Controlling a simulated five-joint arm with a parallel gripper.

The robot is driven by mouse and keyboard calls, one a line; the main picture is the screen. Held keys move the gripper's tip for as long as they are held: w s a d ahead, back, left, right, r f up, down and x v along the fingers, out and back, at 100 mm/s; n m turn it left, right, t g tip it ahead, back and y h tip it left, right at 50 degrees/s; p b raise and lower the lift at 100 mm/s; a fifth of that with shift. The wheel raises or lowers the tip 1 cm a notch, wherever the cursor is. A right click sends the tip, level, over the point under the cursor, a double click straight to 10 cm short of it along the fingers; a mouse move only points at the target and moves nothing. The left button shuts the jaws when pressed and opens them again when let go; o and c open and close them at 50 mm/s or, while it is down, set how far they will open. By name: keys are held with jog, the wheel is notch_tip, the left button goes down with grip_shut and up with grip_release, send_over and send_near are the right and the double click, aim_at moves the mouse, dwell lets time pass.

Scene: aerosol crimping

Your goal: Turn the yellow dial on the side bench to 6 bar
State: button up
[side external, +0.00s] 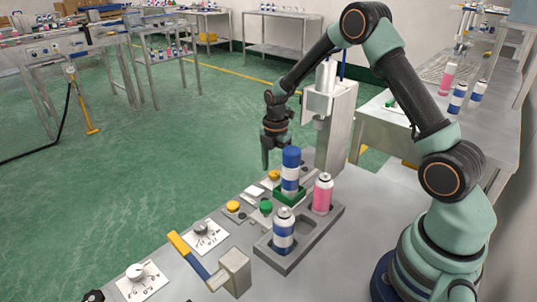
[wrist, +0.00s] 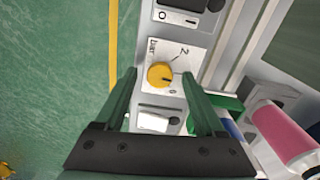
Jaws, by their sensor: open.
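The yellow dial (wrist: 160,74) sits on a white plate (wrist: 155,50) in the wrist view. A 2 and a 0 can be made out on the plate; other lettering is too small to read surely. A small dark mark shows on the dial's lower right, near the 0. My gripper (wrist: 159,73) is open, with one green finger on each side of the dial in this view; I cannot tell whether they touch it. In the side external view my gripper (side external: 275,160) points down above the bench, over a yellow knob (side external: 274,174) that appears to be the dial.
A tall blue-and-white can (side external: 291,170) in a green holder stands close to my gripper's right. A pink can (side external: 322,193) and a shorter blue-and-white can (side external: 284,232) stand in a grey tray (side external: 318,240). A metal column (side external: 340,120) rises behind. A yellow-handled lever (side external: 180,245) and white-plated knobs lie nearer.

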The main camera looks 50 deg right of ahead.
jog(key=shift+f, duration=0.3)
grip_shut()
jog(key=shift+m, duration=2.7)
grip_release()
